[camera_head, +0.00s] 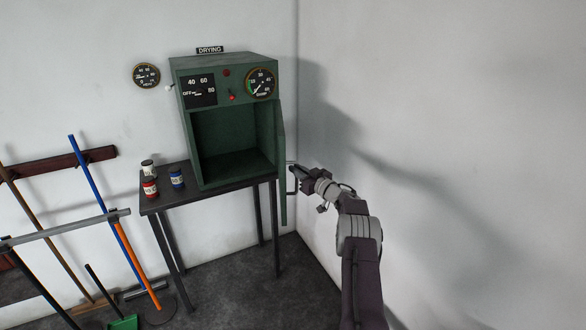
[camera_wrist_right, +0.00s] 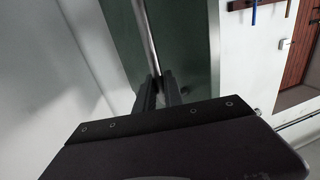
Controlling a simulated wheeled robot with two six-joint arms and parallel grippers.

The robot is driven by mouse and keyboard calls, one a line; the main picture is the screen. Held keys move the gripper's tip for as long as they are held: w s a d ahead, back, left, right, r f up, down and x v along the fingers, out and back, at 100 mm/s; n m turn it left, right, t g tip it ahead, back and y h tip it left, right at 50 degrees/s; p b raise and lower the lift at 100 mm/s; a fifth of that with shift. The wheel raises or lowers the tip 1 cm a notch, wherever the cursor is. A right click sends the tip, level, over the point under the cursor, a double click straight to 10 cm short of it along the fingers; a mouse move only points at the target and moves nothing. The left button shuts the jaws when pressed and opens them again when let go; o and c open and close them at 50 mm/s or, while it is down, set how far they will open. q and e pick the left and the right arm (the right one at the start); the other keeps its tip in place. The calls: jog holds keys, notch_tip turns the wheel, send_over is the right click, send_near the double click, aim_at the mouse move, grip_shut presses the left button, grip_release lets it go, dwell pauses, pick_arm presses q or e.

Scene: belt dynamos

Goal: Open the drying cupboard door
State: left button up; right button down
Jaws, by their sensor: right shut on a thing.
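The green drying cupboard (camera_head: 195,140) stands on a dark table against the wall, under a sign reading DRYING. Its door (camera_head: 282,150) is swung wide open to the right, seen nearly edge-on, and the empty-looking interior shows. The door's bar handle (camera_head: 291,180) is on its right-hand face. My right gripper (camera_head: 294,172) is at the handle and shut on it. In the right wrist view the handle (camera_wrist_right: 148,38) runs as a metal bar between the fingers (camera_wrist_right: 157,92), in front of the green door (camera_wrist_right: 185,45). My left gripper is not in view.
Several small jars, among them a red one (camera_head: 150,188) and a blue one (camera_head: 177,177), stand on the table (camera_head: 210,198) left of the cupboard. A rack with brooms (camera_head: 85,165) is at the left. The right wall (camera_head: 430,120) is close beside my right arm.

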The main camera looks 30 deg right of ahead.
jog(key=shift+d+r, duration=0.1)
jog(key=shift+r, duration=0.25)
jog(key=c, duration=1.7)
grip_release()
jog(key=shift+o, duration=1.2)
jog(key=shift+w, duration=0.1)
jog(key=shift+f, duration=0.2)
jog(key=s+b, duration=0.7)
jog(key=b, duration=0.9)
jog(key=shift+s+d, duration=0.2)
jog(key=shift+d, duration=0.25)
